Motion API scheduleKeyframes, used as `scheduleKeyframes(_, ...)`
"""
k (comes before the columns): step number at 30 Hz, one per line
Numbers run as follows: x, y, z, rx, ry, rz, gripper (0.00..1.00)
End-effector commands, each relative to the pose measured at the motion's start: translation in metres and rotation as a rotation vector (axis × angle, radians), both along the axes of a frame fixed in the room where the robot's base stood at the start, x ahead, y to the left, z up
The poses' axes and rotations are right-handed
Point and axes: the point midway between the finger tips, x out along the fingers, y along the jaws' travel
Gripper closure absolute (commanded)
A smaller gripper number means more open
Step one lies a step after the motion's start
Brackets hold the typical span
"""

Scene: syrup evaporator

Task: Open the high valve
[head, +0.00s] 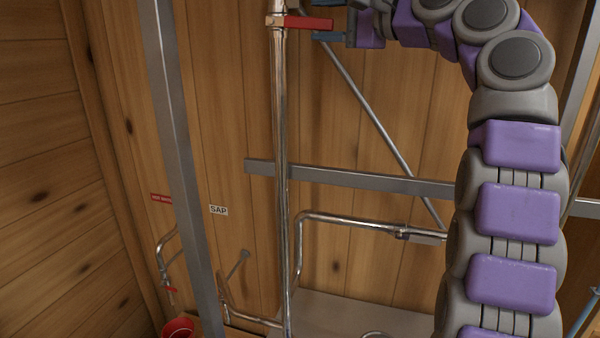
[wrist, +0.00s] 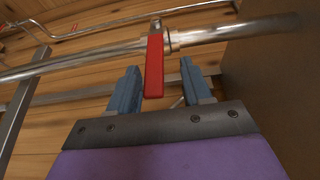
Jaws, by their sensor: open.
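The high valve has a red lever handle (head: 308,22) on a vertical metal pipe near the top of the head view. The lever sticks out to the right, across the pipe. In the wrist view the red lever (wrist: 154,66) points down toward my gripper, from the pipe (wrist: 215,34) behind it. My gripper (wrist: 160,85) is open. Its two blue fingers stand on either side of the lever's end, with gaps visible on both sides. In the head view my gripper (head: 330,22) is right beside the lever, partly cut off by the top edge.
A grey metal post (head: 178,150) stands left of the pipe, and a horizontal metal bar (head: 350,177) crosses behind it. A lower pipe (head: 345,218) bends right above a pale metal surface (head: 350,315). A "SAP" label (head: 219,210) and a red bucket (head: 178,328) are lower left.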

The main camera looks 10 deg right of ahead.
Motion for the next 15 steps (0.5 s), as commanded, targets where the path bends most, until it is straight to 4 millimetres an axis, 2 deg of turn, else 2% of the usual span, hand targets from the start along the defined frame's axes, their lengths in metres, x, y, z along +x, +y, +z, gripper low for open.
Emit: scheduleKeyframes(15, -0.071, -0.052, 0.0, 0.0, -0.001, 0.002, 0.51)
